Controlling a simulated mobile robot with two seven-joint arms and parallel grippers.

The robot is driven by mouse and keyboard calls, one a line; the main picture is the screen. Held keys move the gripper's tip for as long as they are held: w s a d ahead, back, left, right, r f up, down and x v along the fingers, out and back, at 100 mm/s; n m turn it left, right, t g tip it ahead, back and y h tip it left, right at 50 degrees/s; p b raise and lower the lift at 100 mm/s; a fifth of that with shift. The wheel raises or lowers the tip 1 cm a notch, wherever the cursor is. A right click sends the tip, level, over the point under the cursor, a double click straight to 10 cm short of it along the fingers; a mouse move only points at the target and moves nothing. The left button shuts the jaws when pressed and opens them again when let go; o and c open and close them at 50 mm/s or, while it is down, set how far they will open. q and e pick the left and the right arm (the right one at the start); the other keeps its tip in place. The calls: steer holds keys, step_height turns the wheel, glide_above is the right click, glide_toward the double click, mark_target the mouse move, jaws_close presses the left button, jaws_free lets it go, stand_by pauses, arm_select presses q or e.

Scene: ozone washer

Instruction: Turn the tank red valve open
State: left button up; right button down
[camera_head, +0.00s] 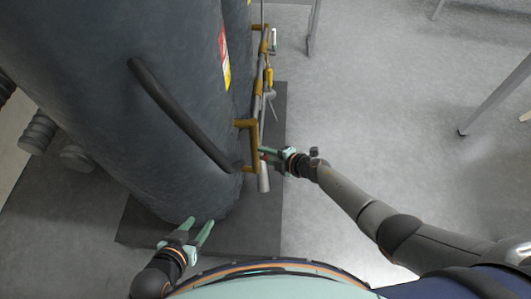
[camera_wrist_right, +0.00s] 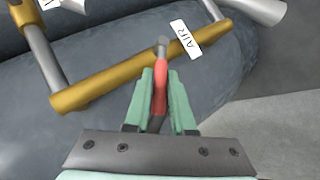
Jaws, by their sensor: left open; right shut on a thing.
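The dark grey tank (camera_head: 130,100) fills the left of the head view, with brass and grey piping (camera_head: 252,145) along its right side. In the head view my right gripper (camera_head: 268,154) reaches the piping from the right and mostly hides the handle. My left gripper (camera_head: 195,226) is open and empty, low by the tank's base.
The tank stands on a dark base plate (camera_head: 262,228). A black curved bar (camera_head: 175,112) runs down the tank's front. Further piping (camera_head: 262,75) continues behind. Grey floor (camera_head: 370,110) is clear to the right, with metal legs (camera_head: 495,95) at the far right.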

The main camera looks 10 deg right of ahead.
steer(key=c, duration=0.8)
jaws_free()
steer(key=shift+o, duration=0.2)
arm_select(q)
steer(key=shift+y, duration=0.3)
steer(key=r+p, duration=0.1)
steer(key=p, duration=0.1)
steer(key=s+a+r+p, duration=0.1)
steer(key=p, duration=0.2)
steer(key=a+r+p, duration=0.1)
steer(key=r+p, duration=0.1)
steer(key=shift+s+a+r, duration=0.1)
steer(key=shift+s+a, duration=0.05)
steer(key=shift+a, duration=0.05)
arm_select(e)
steer(key=v, duration=1.2)
steer(key=shift+s, duration=0.2)
steer(key=shift+d+r, duration=0.1)
steer(key=shift+d, duration=0.05)
steer(key=shift+c, duration=0.4)
